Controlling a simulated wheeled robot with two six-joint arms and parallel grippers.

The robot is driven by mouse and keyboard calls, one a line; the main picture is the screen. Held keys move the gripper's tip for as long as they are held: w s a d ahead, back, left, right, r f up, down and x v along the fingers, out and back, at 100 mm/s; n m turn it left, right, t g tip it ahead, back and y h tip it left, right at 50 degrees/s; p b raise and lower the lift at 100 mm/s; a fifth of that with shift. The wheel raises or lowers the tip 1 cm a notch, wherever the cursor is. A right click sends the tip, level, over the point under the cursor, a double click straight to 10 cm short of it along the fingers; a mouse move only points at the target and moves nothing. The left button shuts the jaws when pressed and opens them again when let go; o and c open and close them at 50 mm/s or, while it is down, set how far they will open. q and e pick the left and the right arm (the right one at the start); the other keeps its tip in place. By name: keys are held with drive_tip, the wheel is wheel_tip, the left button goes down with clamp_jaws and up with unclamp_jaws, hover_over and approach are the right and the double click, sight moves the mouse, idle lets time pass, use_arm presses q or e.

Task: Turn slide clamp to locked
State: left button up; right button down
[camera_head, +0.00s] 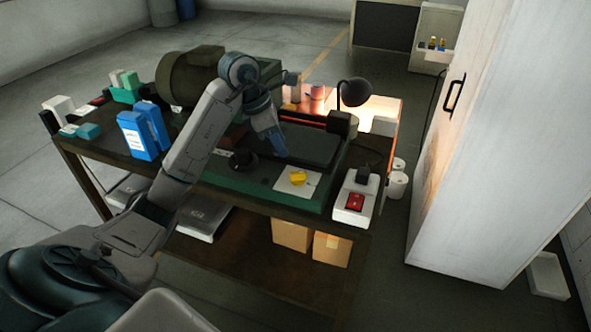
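A small yellow knob (298,178) sits on a white plate (284,187) at the front of a green machine base (262,190). It looks like the slide clamp, but any markings are too small to read. My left arm reaches in over the bench, and its gripper (273,142) points down above the dark slide (312,147). The gripper is up and to the left of the yellow knob and apart from it. Its bluish fingers are small and dark, so their gap is unclear. My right gripper is not in view.
A black knob (243,161) stands left of the plate. A white box with a red switch (355,201) is at the right front. A black lamp (354,92) rises behind. Blue cartons (138,136) stand left of my arm. A white cabinet (480,140) is to the right.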

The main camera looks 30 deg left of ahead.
sight(298, 172)
use_arm(q)
drive_tip(key=b+x, duration=0.4)
drive_tip(key=x, duration=0.4)
drive_tip(key=shift+f, duration=0.15)
drive_tip(key=shift+w+d+f+p, duration=0.2)
drive_tip(key=shift+d+f+p, duration=0.05)
drive_tip(key=shift+f+p, duration=0.1)
drive_tip(key=shift+w+d+f, duration=0.1)
drive_tip(key=shift+d+f, duration=0.05)
drive_tip(key=shift+f, duration=0.35)
clamp_jaws()
